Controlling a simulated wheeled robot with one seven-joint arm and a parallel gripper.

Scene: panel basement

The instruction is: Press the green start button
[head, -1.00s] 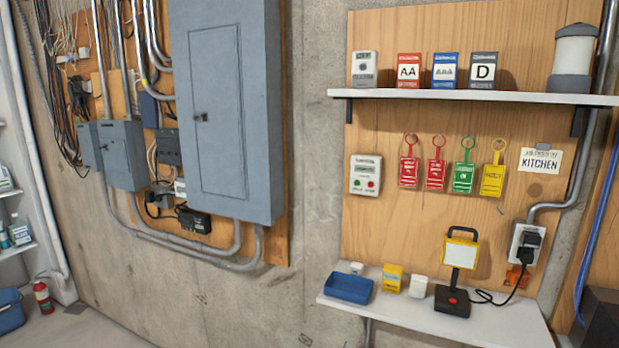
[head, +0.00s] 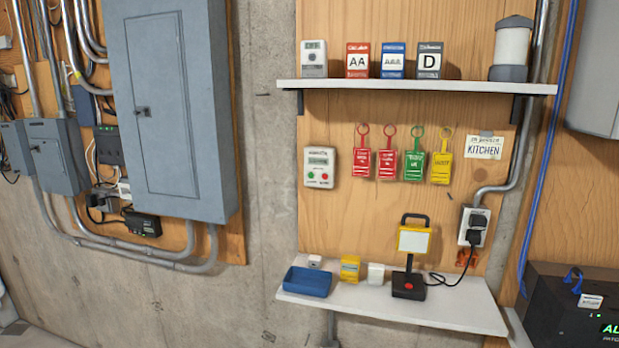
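The green start button (head: 311,175) is a small round button at the lower left of a white control box (head: 319,159). A red button (head: 325,176) sits just to its right on the same box. The box is fixed to the wooden board, left of the hanging tags, between the upper shelf and the lower shelf. The lettering on the box is too small to read. My gripper is not in view.
The white upper shelf (head: 415,87) juts out above the control box. The lower shelf (head: 440,305) holds a blue tray (head: 307,282), small boxes and a work lamp (head: 411,250). Red, green and yellow tags (head: 442,168) hang right of the box. A grey electrical panel (head: 165,110) is at left.

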